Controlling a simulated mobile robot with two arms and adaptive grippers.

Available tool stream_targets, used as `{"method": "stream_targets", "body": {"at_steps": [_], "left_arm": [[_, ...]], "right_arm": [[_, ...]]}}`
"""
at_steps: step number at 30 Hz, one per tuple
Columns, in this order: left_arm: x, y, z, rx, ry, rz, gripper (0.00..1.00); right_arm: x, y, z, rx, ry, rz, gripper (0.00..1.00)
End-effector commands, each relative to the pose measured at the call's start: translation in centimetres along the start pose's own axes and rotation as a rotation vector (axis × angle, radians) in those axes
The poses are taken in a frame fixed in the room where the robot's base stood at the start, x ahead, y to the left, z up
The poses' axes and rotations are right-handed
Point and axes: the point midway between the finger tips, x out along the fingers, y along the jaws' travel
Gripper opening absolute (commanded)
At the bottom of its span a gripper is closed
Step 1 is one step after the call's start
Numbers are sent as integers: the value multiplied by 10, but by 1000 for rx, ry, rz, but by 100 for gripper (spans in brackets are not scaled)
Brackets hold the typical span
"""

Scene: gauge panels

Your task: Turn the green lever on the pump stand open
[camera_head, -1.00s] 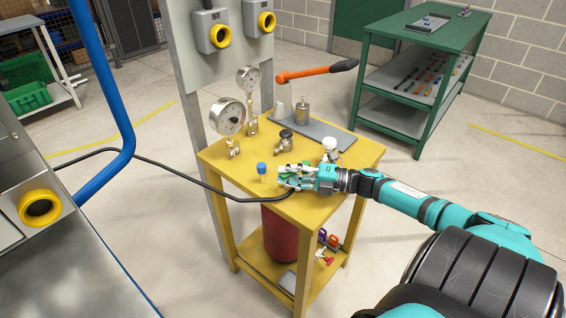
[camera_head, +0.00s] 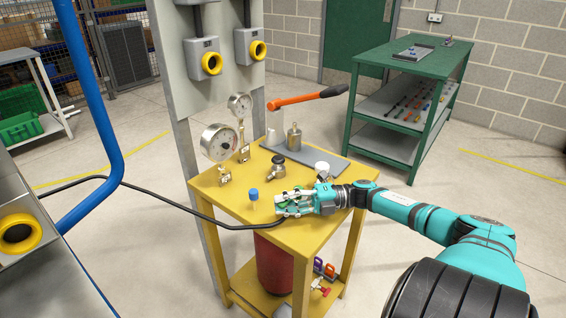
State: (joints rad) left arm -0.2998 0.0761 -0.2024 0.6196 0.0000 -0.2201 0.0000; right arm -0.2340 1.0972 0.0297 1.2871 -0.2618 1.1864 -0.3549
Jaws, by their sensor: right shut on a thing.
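The yellow pump stand (camera_head: 226,195) stands in the middle of the view. My right gripper (camera_head: 284,206) reaches in from the right and is low over the front right of its top. It is shut on the green lever (camera_head: 282,210), of which only small green bits show between the fingers. The fingers hide most of the lever, so I cannot tell its angle. My left gripper is not in view.
On the stand are two gauges (camera_head: 218,142), a blue-capped fitting (camera_head: 253,195), a white-capped valve (camera_head: 322,169) and a pump with an orange lever (camera_head: 296,99). A black hose (camera_head: 165,203) runs left. A green shelf table (camera_head: 410,70) stands behind.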

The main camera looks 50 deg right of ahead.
Motion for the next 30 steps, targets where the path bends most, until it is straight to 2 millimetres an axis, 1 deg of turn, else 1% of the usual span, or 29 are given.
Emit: {"method": "stream_targets", "body": {"at_steps": [1,2,7,13,15,17,19,23,30], "left_arm": [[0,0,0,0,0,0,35],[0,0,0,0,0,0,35],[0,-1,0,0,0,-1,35],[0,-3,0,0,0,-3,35],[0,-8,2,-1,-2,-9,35],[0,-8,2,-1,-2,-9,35],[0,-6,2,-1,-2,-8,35],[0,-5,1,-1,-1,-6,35],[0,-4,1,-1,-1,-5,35]], "right_arm": [[0,-2,-1,2,3,-3,0],[0,-2,-1,2,3,-3,12],[0,-1,-1,1,2,-1,34],[0,-1,-1,1,1,0,35],[-1,-1,0,1,1,0,35],[-3,-1,0,1,1,-1,35],[-10,-1,0,2,1,-2,35],[-34,-2,0,4,-2,-4,35],[-85,-2,0,2,-3,-3,35]]}}
